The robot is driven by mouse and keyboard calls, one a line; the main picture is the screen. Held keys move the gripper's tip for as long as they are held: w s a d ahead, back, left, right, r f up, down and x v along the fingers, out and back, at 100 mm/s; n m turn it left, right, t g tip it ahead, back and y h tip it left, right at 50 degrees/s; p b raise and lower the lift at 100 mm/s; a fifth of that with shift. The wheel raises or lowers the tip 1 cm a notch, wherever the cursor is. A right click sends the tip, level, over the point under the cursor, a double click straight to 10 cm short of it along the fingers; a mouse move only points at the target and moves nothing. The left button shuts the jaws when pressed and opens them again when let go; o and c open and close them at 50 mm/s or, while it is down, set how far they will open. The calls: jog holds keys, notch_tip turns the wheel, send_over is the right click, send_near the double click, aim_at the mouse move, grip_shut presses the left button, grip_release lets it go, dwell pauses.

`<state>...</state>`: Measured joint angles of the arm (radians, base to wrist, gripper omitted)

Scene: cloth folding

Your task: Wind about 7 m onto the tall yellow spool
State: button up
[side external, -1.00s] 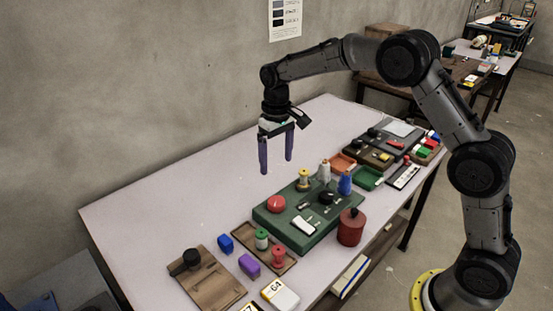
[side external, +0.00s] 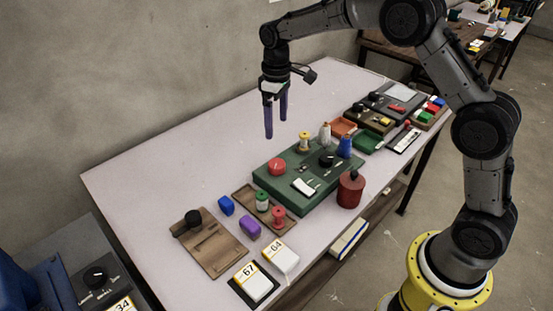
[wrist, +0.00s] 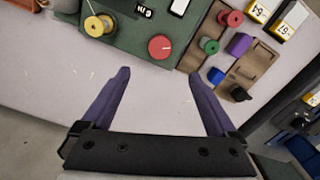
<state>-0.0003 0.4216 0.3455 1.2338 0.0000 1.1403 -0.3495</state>
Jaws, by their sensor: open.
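The tall yellow spool (side external: 304,140) stands upright at the back corner of a green machine (side external: 265,184). In the wrist view the yellow spool (wrist: 97,25) shows at the upper left, seen from above. My gripper (side external: 276,128) has purple fingers, is open and empty, and points down, left of the spool in the side view. In the wrist view the gripper (wrist: 158,73) has its fingers apart with only bare table between them.
A wooden tray (side external: 243,193) holds a green spool (side external: 262,201) and a red spool (side external: 278,217). A dark red pot (side external: 350,190) stands in front. The table's wall side is clear.

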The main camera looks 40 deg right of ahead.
aim_at(276, 163)
notch_tip(276, 163, down, 14)
jog(key=shift+r, duration=0.15)
dwell(0.3)
jog(key=c, duration=1.4)
jog(key=shift+m, duration=1)
jog(key=o, duration=1.4)
jog(key=shift+r, duration=0.15)
notch_tip(276, 163, up, 14)
jog(key=shift+f, duration=0.2)
